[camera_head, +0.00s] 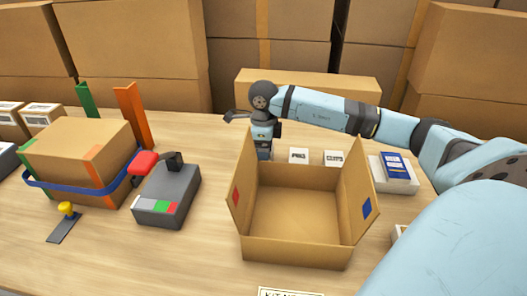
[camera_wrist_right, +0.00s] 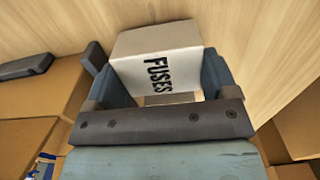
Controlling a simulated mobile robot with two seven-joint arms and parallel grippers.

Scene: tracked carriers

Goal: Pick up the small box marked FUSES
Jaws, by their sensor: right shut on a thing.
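The small white box marked FUSES (camera_wrist_right: 156,52) sits between the two blue-grey fingers of my right gripper (camera_wrist_right: 164,80) in the right wrist view, its black lettering facing the camera. The gripper is shut on it. In the head view my right gripper (camera_head: 264,145) points down behind the back left corner of the open carton (camera_head: 295,250). The box is mostly hidden there by the gripper and the carton. I cannot tell whether it touches the table. My left gripper is not in view.
Two small white labelled boxes (camera_head: 299,156) (camera_head: 333,158) stand right of the gripper, behind the empty open carton. A white box with a blue top (camera_head: 396,170) is further right. A strapped carton (camera_head: 75,165) and a grey device (camera_head: 165,195) stand left. Large cartons line the back.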

